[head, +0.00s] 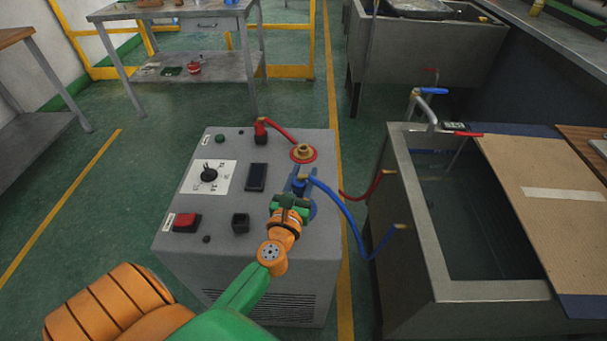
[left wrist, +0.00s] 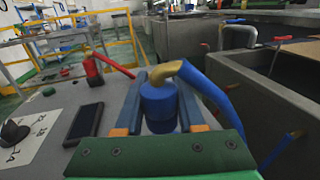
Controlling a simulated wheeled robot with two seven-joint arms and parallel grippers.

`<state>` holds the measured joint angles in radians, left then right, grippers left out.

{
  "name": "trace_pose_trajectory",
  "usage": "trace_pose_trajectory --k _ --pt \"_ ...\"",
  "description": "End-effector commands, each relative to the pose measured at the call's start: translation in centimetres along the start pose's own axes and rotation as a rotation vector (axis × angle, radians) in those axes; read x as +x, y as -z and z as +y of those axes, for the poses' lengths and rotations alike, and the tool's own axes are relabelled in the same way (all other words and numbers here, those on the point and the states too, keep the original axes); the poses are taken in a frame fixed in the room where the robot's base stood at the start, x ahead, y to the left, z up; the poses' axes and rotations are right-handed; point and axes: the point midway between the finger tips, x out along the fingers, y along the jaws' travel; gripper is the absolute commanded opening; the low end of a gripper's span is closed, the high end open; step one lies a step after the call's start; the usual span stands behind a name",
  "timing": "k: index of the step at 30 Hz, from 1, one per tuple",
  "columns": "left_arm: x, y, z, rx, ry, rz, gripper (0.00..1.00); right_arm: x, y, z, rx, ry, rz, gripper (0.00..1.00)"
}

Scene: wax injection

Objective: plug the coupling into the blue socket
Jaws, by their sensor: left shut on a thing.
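My left gripper (head: 299,180) is over the right side of the grey machine's top, its fingers shut on the blue coupling (head: 300,184). In the left wrist view the coupling (left wrist: 158,104) stands upright between the two fingers, with a brass elbow (left wrist: 165,72) on top leading into a blue hose (left wrist: 212,98). A blue rim, which looks like the blue socket (head: 313,210), shows beside the gripper in the head view. The gripper hides most of it, and I cannot tell whether the coupling touches it. My right gripper is not in view.
A red socket (head: 303,154) with a brass middle lies just behind. A red coupling (head: 261,131) with a red hose stands at the machine's back edge. The machine top (head: 225,258) carries a dial, a dark display and a red switch. A steel sink (head: 440,285) stands to the right.

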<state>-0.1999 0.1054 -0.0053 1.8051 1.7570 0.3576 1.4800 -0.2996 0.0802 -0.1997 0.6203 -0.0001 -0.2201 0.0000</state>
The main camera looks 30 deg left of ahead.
Motion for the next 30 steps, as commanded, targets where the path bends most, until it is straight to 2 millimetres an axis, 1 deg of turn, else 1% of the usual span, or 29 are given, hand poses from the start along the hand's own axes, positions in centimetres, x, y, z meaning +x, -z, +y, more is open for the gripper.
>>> trace_pose_trajectory --k 20,30 --pt "-0.02 0.01 -0.02 0.0 0.0 0.0 0.0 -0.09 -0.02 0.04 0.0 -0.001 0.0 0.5" --pt "-0.02 0.81 -0.01 0.0 0.0 0.0 0.0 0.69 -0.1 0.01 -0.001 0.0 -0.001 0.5"
